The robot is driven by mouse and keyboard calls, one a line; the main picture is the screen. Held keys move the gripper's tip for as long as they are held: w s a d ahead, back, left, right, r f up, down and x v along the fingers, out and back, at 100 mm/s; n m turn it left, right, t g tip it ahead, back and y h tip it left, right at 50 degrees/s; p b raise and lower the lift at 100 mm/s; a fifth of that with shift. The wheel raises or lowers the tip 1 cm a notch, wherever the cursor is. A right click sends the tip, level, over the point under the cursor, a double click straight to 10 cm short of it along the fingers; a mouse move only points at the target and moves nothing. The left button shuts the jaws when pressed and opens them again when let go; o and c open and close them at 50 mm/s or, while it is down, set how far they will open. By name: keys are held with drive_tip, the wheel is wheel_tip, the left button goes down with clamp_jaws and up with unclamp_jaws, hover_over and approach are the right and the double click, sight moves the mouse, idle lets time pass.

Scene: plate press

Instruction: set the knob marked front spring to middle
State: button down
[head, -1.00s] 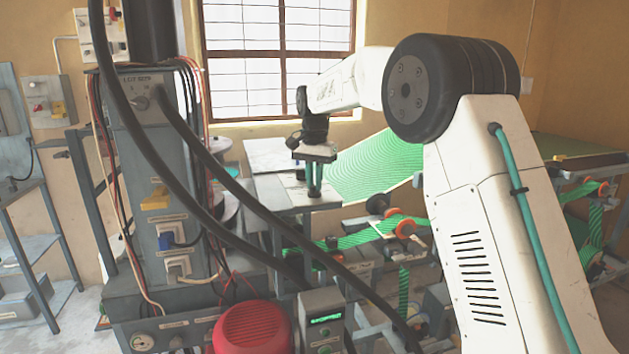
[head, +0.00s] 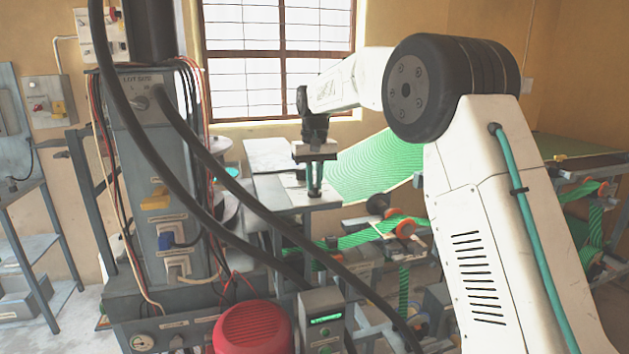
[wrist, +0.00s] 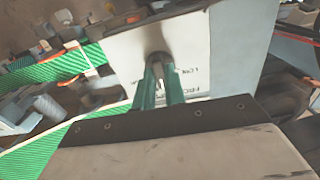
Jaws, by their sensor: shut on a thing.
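My gripper (head: 314,190) points down at a pale plate (head: 292,196) on top of the grey press stand. Part of the lettering shows beside the fingers, a word like "LOW" and the start of another like "FRO". The fingers cover much of the knob, so I cannot tell which mark it points to.
A tall grey column (head: 139,150) with thick black hoses stands left of the gripper. A green-striped sheet (head: 378,165) lies behind to the right. Green web and orange rollers (head: 405,228) run at lower right. A red motor (head: 252,328) sits in front.

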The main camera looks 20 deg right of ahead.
sight(315, 184)
idle(0.5)
drive_tip(key=c, duration=1.5)
unclamp_jaws()
drive_tip(key=shift+o, duration=0.2)
wheel_tip(315, 184, up, 8)
drive_tip(key=shift+f, duration=0.1)
